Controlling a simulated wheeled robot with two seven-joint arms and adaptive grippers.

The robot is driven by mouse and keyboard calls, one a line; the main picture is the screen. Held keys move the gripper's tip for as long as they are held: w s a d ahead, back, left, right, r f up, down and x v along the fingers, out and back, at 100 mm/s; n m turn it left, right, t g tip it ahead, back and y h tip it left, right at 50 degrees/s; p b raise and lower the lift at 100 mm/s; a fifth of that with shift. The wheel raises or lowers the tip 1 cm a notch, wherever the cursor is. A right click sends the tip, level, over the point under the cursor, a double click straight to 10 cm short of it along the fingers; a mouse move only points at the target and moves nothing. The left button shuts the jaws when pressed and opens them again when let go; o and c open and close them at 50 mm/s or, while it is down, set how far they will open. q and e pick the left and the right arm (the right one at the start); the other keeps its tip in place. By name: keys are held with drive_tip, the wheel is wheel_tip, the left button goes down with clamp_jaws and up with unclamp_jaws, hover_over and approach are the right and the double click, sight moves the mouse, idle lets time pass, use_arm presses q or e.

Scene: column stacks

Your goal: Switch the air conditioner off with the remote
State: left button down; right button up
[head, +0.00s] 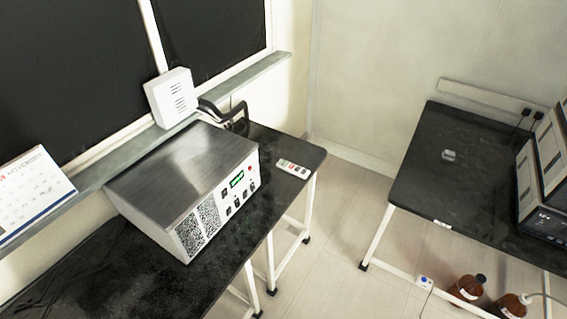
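A small white remote (294,169) with coloured buttons lies flat on the black left table (290,150), to the right of a large metal-topped instrument. No air conditioner can be clearly made out in the head view. Neither of my grippers is in view, and nothing touches the remote.
The metal-topped instrument (180,165) fills much of the left table. A white vented box (171,97) is by the window sill, with a dark curved object (238,120) nearby. A second black table (425,165) stands right, across a floor gap. Brown bottles (467,288) stand below it.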

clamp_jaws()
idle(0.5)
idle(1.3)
